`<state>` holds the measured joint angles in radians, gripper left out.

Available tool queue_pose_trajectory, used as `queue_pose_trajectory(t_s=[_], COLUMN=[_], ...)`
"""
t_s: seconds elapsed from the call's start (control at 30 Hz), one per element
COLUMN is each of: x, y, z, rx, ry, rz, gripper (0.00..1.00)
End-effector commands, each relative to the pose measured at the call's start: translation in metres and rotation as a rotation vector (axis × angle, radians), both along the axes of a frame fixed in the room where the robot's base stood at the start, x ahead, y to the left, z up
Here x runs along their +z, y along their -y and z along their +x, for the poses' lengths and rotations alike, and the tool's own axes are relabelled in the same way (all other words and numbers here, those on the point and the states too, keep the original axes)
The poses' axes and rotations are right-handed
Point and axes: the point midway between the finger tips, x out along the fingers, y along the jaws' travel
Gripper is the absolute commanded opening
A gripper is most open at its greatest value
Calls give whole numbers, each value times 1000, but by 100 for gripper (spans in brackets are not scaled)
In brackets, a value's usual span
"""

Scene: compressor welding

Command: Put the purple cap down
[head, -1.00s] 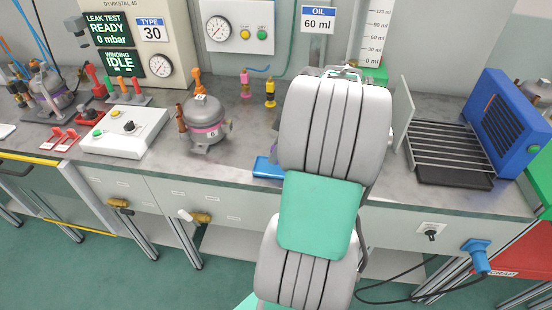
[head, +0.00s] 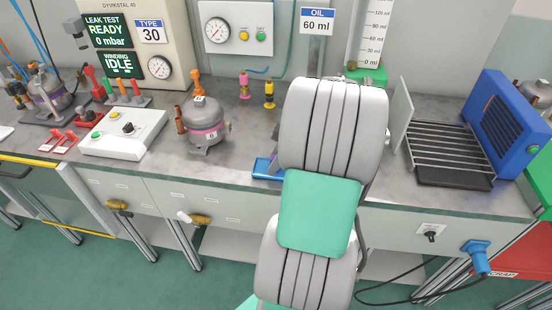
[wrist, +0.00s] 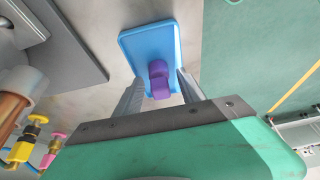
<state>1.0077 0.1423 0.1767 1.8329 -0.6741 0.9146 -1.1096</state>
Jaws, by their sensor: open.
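The purple cap (wrist: 159,78) lies on the blue tray (wrist: 134,48) in the wrist view, near the tray's lower part. My gripper (wrist: 159,76) is open, with one finger on each side of the cap and a visible gap to both. I cannot tell how far the fingertips are above the tray. In the head view a corner of the blue tray (head: 263,168) shows at the bench's front edge. My own arm hides the rest of the tray and the gripper there.
A grey compressor (head: 203,122) with a purple band stands left of the tray. A white control box (head: 122,133) is farther left. A wire rack (head: 452,150) and a blue fan unit (head: 508,122) stand at the right. Pink and yellow fittings (head: 269,93) stand at the back.

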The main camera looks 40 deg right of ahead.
Motion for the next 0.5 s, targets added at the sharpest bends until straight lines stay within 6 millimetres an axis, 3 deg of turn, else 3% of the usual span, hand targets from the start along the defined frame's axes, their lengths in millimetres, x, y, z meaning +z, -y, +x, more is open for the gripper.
queue_pose_trajectory(t_s=[0.17,0.5], x=[17,96], y=[5,24], z=[-4,-30], rx=[-2,-1], ry=[4,1], rz=[-3,-1], gripper=[47,47])
